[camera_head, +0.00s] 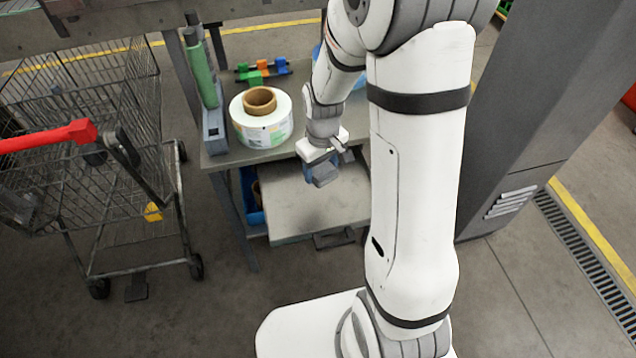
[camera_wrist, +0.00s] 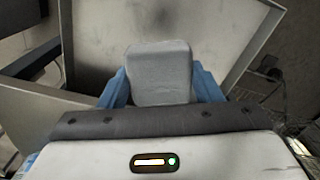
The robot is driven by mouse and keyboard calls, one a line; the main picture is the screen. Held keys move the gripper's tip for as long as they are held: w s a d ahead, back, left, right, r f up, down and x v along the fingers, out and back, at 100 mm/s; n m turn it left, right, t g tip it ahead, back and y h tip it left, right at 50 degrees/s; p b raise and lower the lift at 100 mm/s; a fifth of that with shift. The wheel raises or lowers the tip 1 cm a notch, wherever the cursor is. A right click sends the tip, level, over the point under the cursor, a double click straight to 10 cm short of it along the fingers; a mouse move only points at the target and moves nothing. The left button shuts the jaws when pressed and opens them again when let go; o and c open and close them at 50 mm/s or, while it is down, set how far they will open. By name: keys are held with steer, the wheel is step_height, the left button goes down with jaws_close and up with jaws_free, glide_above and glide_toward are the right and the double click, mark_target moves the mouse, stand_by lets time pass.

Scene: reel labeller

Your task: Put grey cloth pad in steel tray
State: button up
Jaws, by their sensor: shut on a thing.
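The grey cloth pad (camera_wrist: 160,72) is between the two blue fingers of my gripper (camera_wrist: 160,88) in the wrist view. The fingers are shut on its sides. In the head view my gripper (camera_head: 322,166) points down at the front edge of the workbench, and the pad (camera_head: 325,179) shows as a small grey block beneath it. A pale grey flat surface (camera_head: 300,212) lies lower down under the pad, apart from it. I cannot tell whether this is the steel tray or a lower shelf. A pale panel (camera_wrist: 215,30) with raised edges shows behind the pad in the wrist view.
A white label reel (camera_head: 262,132) with a brown core stands on the bench. Green rolls (camera_head: 200,75) stand in a narrow grey holder at its left. A blue bin (camera_head: 250,198) sits below. A wire trolley (camera_head: 120,190) is at left, a grey cabinet (camera_head: 545,110) at right.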

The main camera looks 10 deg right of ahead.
glide_above(322, 201)
step_height(322, 201, down, 5)
steer(key=shift+r, duration=0.15)
steer(key=shift+f, duration=2.5)
steer(key=o, duration=0.9)
steer(key=shift+o, duration=0.2)
steer(key=shift+r, duration=0.1)
